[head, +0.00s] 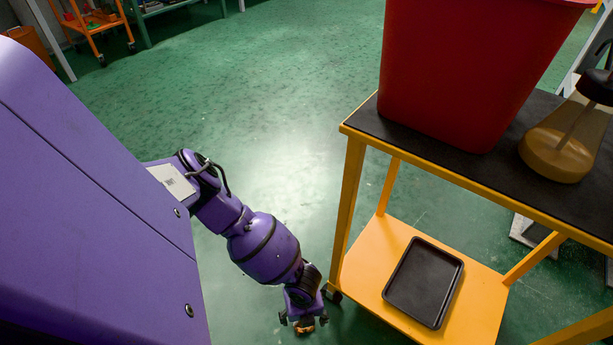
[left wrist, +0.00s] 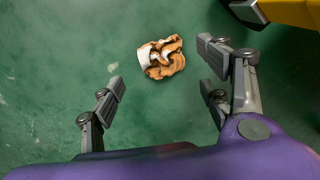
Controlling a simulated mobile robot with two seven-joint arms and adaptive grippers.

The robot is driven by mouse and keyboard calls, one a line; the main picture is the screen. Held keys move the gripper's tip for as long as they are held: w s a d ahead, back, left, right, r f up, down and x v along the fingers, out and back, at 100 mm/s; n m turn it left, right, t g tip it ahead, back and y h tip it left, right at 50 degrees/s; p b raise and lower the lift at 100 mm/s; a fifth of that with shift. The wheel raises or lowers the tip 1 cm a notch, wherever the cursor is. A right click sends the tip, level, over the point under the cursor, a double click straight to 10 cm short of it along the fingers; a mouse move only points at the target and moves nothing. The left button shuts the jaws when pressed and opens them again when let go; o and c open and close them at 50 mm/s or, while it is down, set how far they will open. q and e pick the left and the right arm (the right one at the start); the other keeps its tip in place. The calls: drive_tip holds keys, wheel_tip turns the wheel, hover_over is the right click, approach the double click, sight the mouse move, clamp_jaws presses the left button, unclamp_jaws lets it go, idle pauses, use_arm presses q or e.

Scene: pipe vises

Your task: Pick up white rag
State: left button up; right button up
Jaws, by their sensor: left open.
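A crumpled rag (left wrist: 162,57) lies on the green floor in the left wrist view. It looks mostly orange-brown, with a white part on its left side. In the head view a small orange-brown patch, likely the same rag (head: 304,327), shows at my left gripper (head: 303,319). My left gripper also shows in the left wrist view (left wrist: 163,85). It is open and empty, with its fingers spread to either side and the rag ahead between them, apart from both. The height above the floor is hard to tell. My right gripper is not in view.
A yellow cart (head: 361,272) stands close to the right of my left gripper. A black tray (head: 424,282) lies on its lower shelf. A red bin (head: 465,70) and a tan bottle (head: 560,148) stand on its dark top. Open green floor (head: 290,110) lies beyond.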

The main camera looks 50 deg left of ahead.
use_arm(q)
drive_tip(key=f+b, duration=0.3)
drive_tip(key=f, duration=0.2)
drive_tip(key=shift+w+a+f+b, duration=0.15)
drive_tip(key=shift+w+f+b, duration=0.05)
drive_tip(key=shift+b, duration=0.15)
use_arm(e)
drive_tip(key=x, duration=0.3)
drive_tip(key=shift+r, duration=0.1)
use_arm(q)
drive_tip(key=c, duration=0.8)
drive_tip(key=shift+r, duration=0.15)
